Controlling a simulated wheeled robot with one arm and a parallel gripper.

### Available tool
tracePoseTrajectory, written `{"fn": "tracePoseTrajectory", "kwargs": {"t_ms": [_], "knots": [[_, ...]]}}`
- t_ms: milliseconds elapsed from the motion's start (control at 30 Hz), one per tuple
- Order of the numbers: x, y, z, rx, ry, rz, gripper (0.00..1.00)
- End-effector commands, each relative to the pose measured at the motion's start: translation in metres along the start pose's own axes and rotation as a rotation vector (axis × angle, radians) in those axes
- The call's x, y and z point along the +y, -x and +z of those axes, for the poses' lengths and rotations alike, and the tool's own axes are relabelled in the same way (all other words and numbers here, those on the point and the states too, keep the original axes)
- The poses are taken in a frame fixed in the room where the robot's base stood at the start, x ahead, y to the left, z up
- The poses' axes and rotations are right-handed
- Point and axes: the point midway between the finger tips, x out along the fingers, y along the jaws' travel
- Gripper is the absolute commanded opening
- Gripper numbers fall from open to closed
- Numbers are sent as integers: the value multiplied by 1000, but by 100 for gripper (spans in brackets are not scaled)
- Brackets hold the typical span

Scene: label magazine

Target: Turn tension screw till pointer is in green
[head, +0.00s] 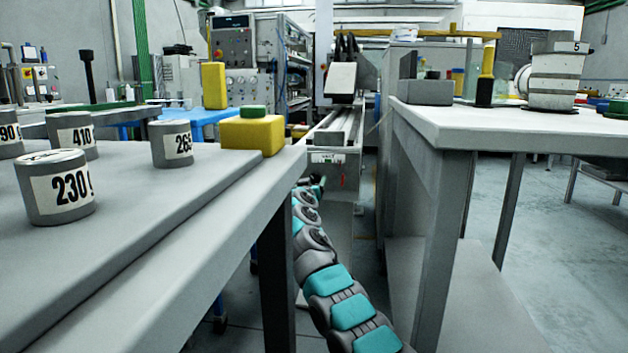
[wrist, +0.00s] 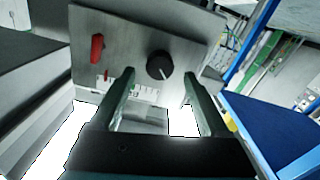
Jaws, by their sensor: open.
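The tension screw looks like a dark round knob (wrist: 160,64) with a pale line, on a grey plate (wrist: 130,28) in the wrist view. My gripper (wrist: 159,76) is open; its two fingers stand on either side of the knob's position in the picture, with nothing between them. Whether they are level with the knob in depth I cannot tell. A white marked strip (wrist: 146,93) lies below the knob, partly behind the left finger; pointer and green zone cannot be made out there. In the head view, my gripper (head: 318,182) is small at the front of the grey machine (head: 340,140).
A red handle-like part (wrist: 97,48) sticks out left of the knob. In the head view, a left table (head: 235,195) carries grey weights (head: 60,190) and a yellow block (head: 252,136). A white-topped table (head: 480,125) stands right. My arm runs through the gap between them.

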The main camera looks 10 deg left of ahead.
Motion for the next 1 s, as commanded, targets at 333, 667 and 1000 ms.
{"fn": "tracePoseTrajectory", "kwargs": {"t_ms": [333,667,1000], "knots": [[-1,-22,-1,-1,2,0,79],[0,-30,1,-1,1,0,79],[0,-30,1,-2,1,0,70]]}}
